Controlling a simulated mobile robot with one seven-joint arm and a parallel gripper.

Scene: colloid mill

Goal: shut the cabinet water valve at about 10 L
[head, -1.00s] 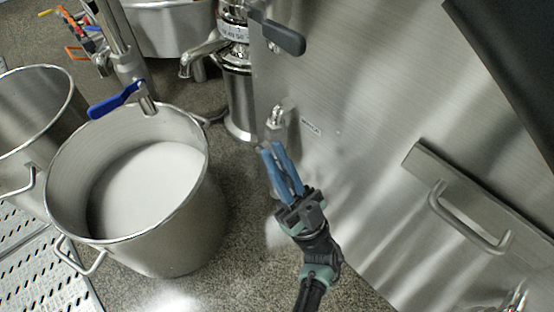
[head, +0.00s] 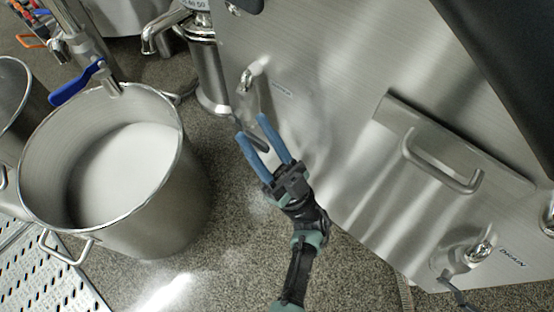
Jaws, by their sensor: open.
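A small steel valve (head: 246,82) sticks out of the brushed cabinet front, with a small label beside it that is too small to read. A dark, lever-like piece hangs below it and shows between my fingers. My gripper (head: 253,128), with blue fingers, is open just below this valve. I cannot tell whether a finger touches the lever. A steel pot (head: 170,190) stands on the floor to the left with a white fill inside; no volume reading shows.
A blue-handled valve (head: 77,84) sits on a pipe above the pot. The cabinet carries a bar handle (head: 445,170) and a valve (head: 465,252) labelled DRAIN at lower right. A perforated plate (head: 50,280) lies at lower left. Speckled floor is free between pot and cabinet.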

